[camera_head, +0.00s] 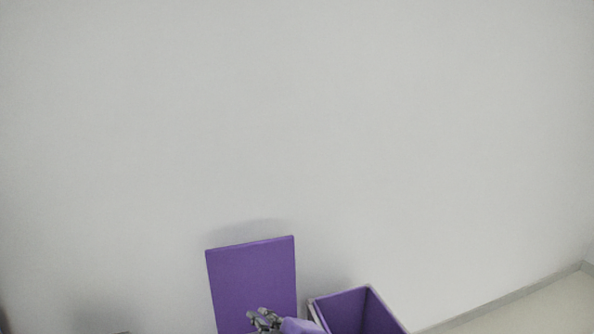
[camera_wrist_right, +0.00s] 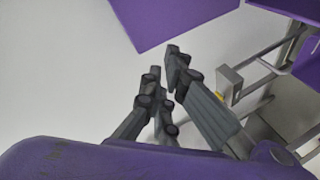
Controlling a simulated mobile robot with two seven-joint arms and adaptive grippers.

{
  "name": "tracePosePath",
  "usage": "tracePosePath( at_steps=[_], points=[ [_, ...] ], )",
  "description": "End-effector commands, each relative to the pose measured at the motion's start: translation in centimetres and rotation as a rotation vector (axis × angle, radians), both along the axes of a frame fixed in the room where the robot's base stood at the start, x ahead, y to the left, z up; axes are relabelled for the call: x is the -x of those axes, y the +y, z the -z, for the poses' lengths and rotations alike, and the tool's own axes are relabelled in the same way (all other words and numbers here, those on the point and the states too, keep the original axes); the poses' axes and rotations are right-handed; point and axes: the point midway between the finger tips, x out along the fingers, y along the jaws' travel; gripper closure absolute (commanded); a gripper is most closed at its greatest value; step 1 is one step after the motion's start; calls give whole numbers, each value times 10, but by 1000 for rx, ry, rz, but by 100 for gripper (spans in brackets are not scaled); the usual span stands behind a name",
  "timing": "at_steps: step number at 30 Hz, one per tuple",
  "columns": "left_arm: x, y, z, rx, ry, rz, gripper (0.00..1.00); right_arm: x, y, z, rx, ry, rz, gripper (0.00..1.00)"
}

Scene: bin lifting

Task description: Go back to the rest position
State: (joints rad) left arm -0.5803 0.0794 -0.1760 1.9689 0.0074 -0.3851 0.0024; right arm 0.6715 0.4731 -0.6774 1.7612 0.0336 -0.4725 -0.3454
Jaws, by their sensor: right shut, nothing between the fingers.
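My right gripper (camera_head: 265,318) shows at the bottom of the head view, in front of an upright purple panel that looks like a raised bin lid (camera_head: 252,284). It is shut and empty. In the right wrist view my right gripper (camera_wrist_right: 165,62) has its dark fingers close together, with part of the purple lid (camera_wrist_right: 175,18) beyond them. An open purple bin (camera_head: 345,307) stands just right of the gripper in the head view. My left gripper is not in view.
A plain pale wall (camera_head: 300,120) fills most of the head view behind the bin and lid. Pale floor (camera_head: 550,305) shows at the lower right. Grey metal rods and a bracket (camera_wrist_right: 230,84) show right of the fingers in the right wrist view.

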Motion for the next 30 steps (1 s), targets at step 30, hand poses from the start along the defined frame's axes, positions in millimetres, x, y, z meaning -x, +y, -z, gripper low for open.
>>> tracePosePath(
  at_steps=[30],
  points=[
    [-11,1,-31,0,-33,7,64,395,-267,234,-594,781,1036,100]
  ],
)
